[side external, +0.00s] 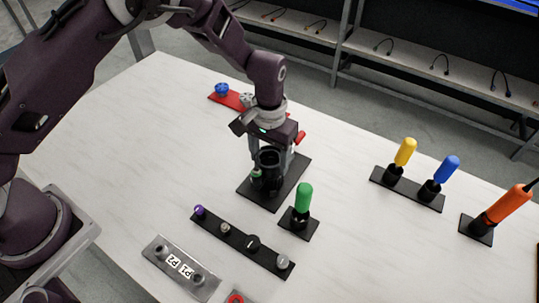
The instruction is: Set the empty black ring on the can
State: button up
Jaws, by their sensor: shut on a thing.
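My gripper (266,172) points down over a black square plate (288,185) near the middle of the table. A dark round can (268,158) shows between and behind the fingers, above the plate. My gripper is shut on a black part, which I take to be the black ring; its outline merges with the dark can and the fingers. I cannot tell whether the ring touches the can or is apart from it. A small pale green detail shows by the left finger.
A green-handled tool (303,199) stands close on the right. A black strip with several knobs (243,242) and a grey plate marked P1 and P2 (181,268) lie in front. Yellow (405,152), blue (446,169) and orange (509,206) handles stand right. A red strip (228,99) lies behind.

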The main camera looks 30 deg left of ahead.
jog(key=shift+f, duration=0.15)
dwell(0.5)
jog(key=o, duration=0.9)
jog(key=shift+o, duration=0.2)
jog(key=o, duration=0.6)
jog(key=shift+c, duration=0.2)
